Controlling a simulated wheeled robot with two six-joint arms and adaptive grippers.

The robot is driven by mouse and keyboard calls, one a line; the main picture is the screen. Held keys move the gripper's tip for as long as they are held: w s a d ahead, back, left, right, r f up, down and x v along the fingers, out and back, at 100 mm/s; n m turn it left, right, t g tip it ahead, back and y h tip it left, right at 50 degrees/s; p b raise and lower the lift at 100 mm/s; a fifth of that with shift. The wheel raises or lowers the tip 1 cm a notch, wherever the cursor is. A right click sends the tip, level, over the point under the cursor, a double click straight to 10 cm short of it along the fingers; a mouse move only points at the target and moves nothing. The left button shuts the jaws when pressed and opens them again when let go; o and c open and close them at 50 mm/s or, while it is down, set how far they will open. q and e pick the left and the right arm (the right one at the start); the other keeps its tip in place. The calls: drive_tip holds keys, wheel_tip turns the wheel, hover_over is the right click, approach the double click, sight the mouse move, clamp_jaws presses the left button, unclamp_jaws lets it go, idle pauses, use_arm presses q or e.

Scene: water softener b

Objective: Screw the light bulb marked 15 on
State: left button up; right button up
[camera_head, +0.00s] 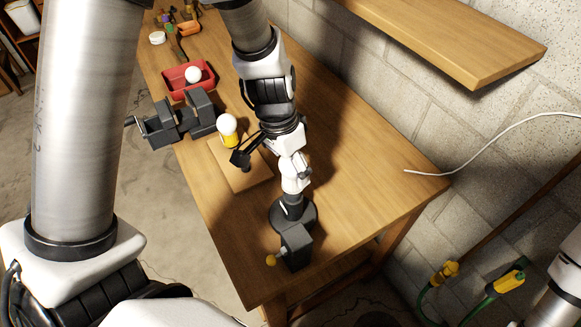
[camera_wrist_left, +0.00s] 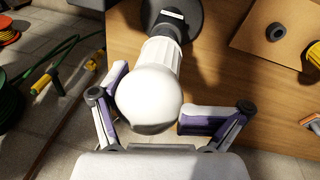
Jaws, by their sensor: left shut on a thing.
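My left gripper (camera_head: 290,158) reaches down over the bench and is shut on a white light bulb (camera_wrist_left: 150,92), with a finger on each side of its round globe. The bulb's ribbed white neck points at a round black base (camera_head: 304,217), which also shows in the left wrist view (camera_wrist_left: 195,12). A small label (camera_wrist_left: 172,15) lies by the neck; its number is not readable. I cannot tell whether the bulb is seated in a socket there. My right gripper is not in view.
Another white bulb (camera_head: 193,75) lies in a red tray (camera_head: 179,93). A dark vise (camera_head: 168,125) sits at the bench's left edge.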

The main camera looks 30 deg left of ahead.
use_arm(q)
drive_tip(key=shift+f, duration=0.15)
drive_tip(key=shift+f+b, duration=1.05)
drive_tip(key=shift+b, duration=0.1)
drive_tip(key=shift+r, duration=0.1)
